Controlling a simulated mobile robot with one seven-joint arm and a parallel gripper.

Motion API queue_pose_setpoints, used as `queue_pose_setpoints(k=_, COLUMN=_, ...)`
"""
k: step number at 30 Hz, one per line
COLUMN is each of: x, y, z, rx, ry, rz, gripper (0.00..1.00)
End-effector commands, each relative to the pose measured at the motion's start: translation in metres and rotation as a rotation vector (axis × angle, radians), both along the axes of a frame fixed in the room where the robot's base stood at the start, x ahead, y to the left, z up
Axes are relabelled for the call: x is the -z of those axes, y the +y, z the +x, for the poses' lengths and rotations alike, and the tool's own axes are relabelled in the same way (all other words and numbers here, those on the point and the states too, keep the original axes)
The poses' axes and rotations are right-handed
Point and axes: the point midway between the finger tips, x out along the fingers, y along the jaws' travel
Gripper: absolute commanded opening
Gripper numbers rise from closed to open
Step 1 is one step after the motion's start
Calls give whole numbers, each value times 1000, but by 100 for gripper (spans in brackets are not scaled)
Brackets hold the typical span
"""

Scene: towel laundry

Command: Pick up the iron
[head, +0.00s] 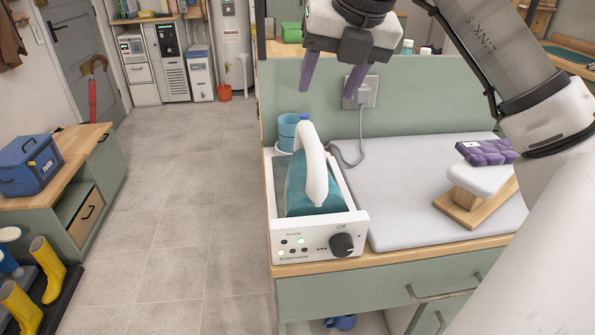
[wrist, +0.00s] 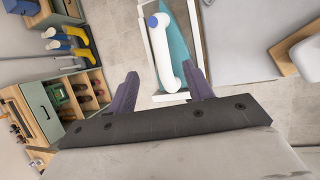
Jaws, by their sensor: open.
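The iron (head: 303,185) has a teal body and a white arched handle (head: 314,165). It sits in a white station (head: 318,237) with a dial and buttons, at the left end of the counter. My gripper (head: 333,84) is open and empty, above and behind the iron in the head view. In the wrist view, the iron's white handle (wrist: 163,50) and teal body (wrist: 180,42) lie beyond my open fingers (wrist: 163,88), roughly between them. The lower end of the handle shows near the right finger. The fingers appear apart from the iron.
A grey ironing pad (head: 420,205) covers the counter to the right. A blue cup (head: 287,130) stands behind the iron. A cord (head: 350,155) runs to a wall socket (head: 368,92).

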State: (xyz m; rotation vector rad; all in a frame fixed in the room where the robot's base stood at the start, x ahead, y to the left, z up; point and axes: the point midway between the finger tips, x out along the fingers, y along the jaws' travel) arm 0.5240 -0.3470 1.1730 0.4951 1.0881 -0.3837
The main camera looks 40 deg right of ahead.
Motion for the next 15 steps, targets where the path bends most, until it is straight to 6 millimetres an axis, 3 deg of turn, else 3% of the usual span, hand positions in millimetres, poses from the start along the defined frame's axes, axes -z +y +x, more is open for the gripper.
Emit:
queue_pose_setpoints(k=9, x=54, y=-2, z=25, rx=-4, ry=0, rz=4, gripper=51)
queue_pose_setpoints(k=15, x=71, y=-3, z=33, rx=-2, ry=-1, rz=2, gripper=51)
